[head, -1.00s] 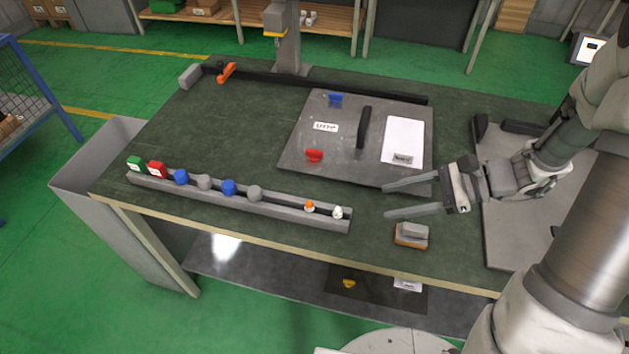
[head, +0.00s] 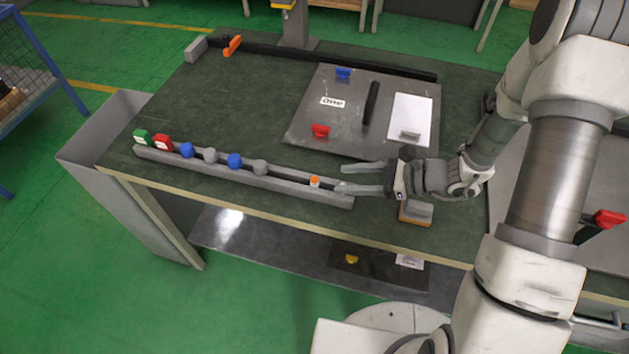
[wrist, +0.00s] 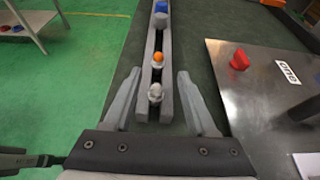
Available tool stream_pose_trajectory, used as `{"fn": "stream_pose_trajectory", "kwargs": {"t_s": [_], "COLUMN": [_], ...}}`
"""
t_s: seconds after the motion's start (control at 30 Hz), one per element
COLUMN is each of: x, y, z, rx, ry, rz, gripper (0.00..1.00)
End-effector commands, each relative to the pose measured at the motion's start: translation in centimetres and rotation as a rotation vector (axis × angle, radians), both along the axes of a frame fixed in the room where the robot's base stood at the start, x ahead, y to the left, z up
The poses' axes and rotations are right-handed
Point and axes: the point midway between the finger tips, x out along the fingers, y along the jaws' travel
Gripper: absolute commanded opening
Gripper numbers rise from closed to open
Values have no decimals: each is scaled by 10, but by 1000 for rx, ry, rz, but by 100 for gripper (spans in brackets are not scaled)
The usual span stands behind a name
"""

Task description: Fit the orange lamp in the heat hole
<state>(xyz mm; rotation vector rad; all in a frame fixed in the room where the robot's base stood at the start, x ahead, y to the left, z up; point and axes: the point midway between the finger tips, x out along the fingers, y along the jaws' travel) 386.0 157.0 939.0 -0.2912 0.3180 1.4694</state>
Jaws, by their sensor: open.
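The orange lamp (head: 314,181) stands upright in the right part of a long grey rail on the bench; it also shows in the wrist view (wrist: 158,59). A white lamp (wrist: 155,93) stands in the same rail, nearer to my gripper. My gripper (head: 340,178) is open and empty at the right end of the rail. In the wrist view its fingers (wrist: 153,92) lie on either side of the rail, with the white lamp between their tips and the orange lamp beyond. In the head view a finger hides the white lamp. I cannot make out a heat hole.
The grey rail (head: 290,188) also holds blue and grey knobs and green and red blocks. A grey plate (head: 345,105) with red and blue knobs and a black handle lies behind. An orange-grey block (head: 416,213) sits beside my gripper.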

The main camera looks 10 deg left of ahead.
Motion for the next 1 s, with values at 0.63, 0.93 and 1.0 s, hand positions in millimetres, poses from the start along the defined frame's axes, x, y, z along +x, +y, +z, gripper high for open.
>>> {"fn": "stream_pose_trajectory", "kwargs": {"t_s": [0.63, 0.93, 1.0], "x": [1, 2, 2], "y": [55, 55, 55], "z": [-22, -22, -22], "rx": [0, 0, 0], "ry": [-2, -2, -2], "rz": [1, 0, 0], "gripper": [57, 30, 17]}}
